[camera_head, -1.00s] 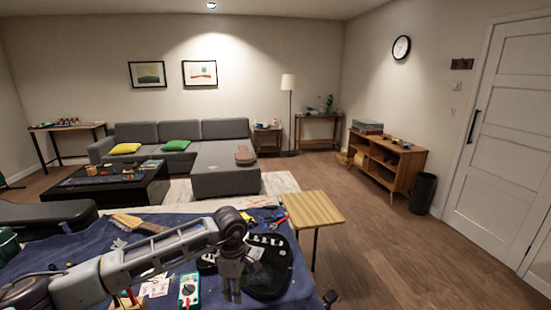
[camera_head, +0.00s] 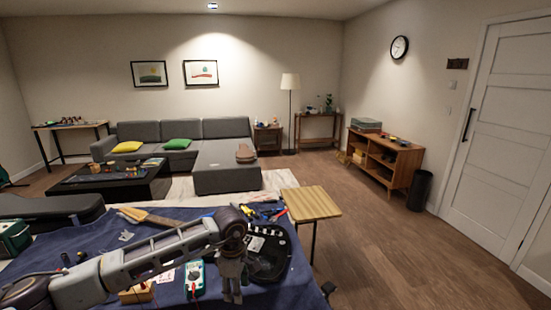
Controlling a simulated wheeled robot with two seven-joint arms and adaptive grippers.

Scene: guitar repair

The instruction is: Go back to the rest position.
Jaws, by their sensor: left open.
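My left arm comes in from the left over the workbench with its blue cloth (camera_head: 85,235). My left gripper (camera_head: 232,285) hangs down at the arm's end, with nothing seen between its fingers. It is in front of a black guitar body part (camera_head: 270,262) that lies on the cloth. A multimeter (camera_head: 195,280) with a green-blue case lies just left of the gripper. A guitar neck (camera_head: 150,218) lies behind the arm, partly covered by it. My right gripper is out of view.
A small wooden side table (camera_head: 312,203) stands right of the bench. Pliers and tools (camera_head: 268,211) lie at the bench's far right corner. A black case (camera_head: 50,206) is at the far left. The wooden floor (camera_head: 385,250) to the right is clear.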

